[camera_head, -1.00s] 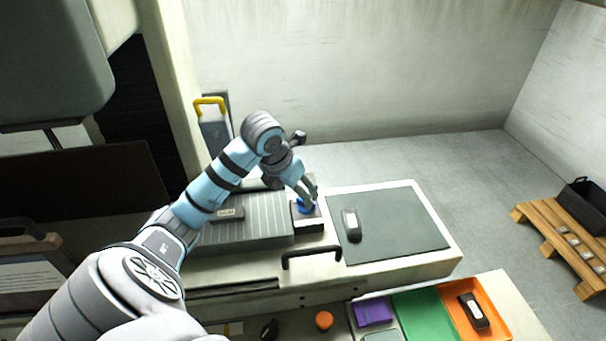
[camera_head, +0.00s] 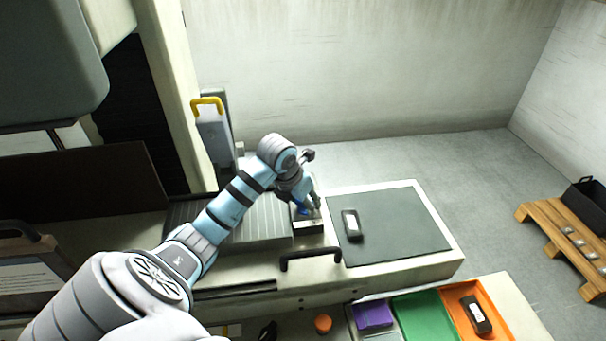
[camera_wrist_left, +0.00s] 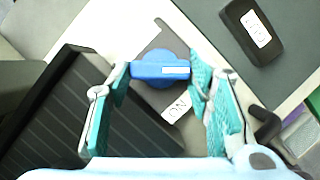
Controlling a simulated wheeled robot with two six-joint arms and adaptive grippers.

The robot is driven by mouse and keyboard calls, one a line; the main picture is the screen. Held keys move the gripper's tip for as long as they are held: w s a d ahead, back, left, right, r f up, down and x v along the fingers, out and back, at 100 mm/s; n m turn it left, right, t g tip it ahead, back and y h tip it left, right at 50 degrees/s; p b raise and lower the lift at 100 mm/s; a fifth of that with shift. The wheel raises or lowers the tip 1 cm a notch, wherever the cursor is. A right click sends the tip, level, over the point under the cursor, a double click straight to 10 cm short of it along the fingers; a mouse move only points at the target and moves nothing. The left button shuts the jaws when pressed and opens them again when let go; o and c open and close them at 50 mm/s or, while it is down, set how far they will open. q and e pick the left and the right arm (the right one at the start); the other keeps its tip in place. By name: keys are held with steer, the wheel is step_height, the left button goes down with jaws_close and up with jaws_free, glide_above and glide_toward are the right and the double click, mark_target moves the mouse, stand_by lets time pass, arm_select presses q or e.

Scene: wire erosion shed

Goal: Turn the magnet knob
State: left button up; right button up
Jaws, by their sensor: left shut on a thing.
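The magnet knob is blue with a white mark on its bar (camera_wrist_left: 160,70). It sits on a grey block with an "ON" label (camera_wrist_left: 176,107) in the left wrist view. My left gripper (camera_wrist_left: 160,72) has its teal fingers on both ends of the knob's bar, shut on it. In the head view the left gripper (camera_head: 309,206) is at the block beside the ribbed plate, and only a little blue of the knob (camera_head: 303,211) shows. My right gripper is not in view.
A dark mat (camera_head: 395,225) with a black labelled piece (camera_head: 351,224) lies right of the knob. A black handle (camera_head: 311,256) is in front. A ribbed grey plate (camera_head: 262,222) is left. Purple, green and orange trays (camera_head: 499,331) stand at the front.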

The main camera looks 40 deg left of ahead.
arm_select(q)
steer(key=m+b, duration=0.1)
steer(key=m+h+b, duration=0.1)
steer(key=m, duration=0.1)
steer(key=m+h+b, duration=0.1)
steer(key=m, duration=0.1)
steer(key=shift+w+a+f, duration=0.1)
steer(key=shift+w+a, duration=0.05)
steer(key=shift+a, duration=0.1)
steer(key=m+h+b, duration=0.1)
steer(key=m+b, duration=0.1)
steer(key=m, duration=0.1)
steer(key=shift+a+g, duration=0.1)
steer(key=shift+g, duration=0.2)
steer(key=m, duration=0.2)
steer(key=shift+w+m+g+h+b, duration=0.1)
steer(key=shift+m+g+h+b, duration=0.2)
steer(key=shift+h+b, duration=0.1)
steer(key=m+g, duration=0.1)
steer(key=m, duration=0.2)
steer(key=shift+w+m+h, duration=0.1)
steer(key=shift+m+h, duration=0.2)
steer(key=shift+h, duration=0.1)
steer(key=shift+m+g, duration=0.5)
steer(key=shift+m, duration=0.6)
steer(key=shift+w+a+m+g+p, duration=0.1)
steer(key=shift+m+g+p, duration=0.25)
steer(key=shift+m, duration=0.45)
